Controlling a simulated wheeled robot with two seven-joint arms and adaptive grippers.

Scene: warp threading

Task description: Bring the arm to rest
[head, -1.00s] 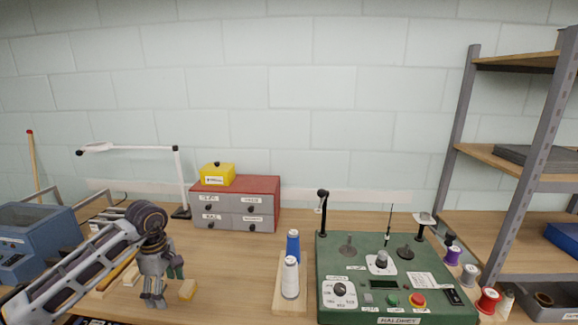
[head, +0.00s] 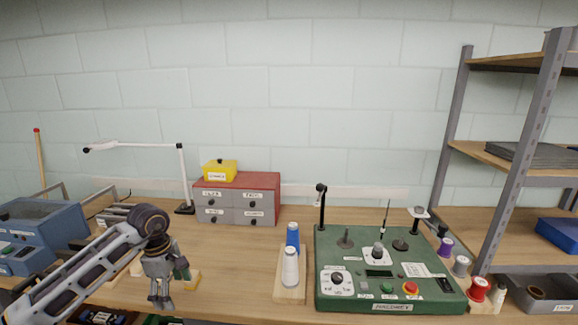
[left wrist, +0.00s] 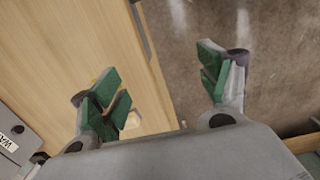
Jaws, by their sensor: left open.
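My left arm comes in from the left in the head view. Its gripper (head: 166,298) hangs pointing down near the front left of the wooden bench. In the left wrist view the two green-padded fingers (left wrist: 160,85) are spread wide apart with nothing between them. One finger is over the bench top (left wrist: 75,60) and the other is over the floor (left wrist: 185,30) past the bench edge. The green threading machine (head: 395,292) stands on the bench to the right, well away from the gripper. My right gripper is not in view.
A blue box (head: 45,228) and a lamp (head: 183,175) stand at the left. A drawer unit (head: 235,203) is at the back. A shelf rack (head: 508,170) is at the right. Bench between gripper and cones looks clear.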

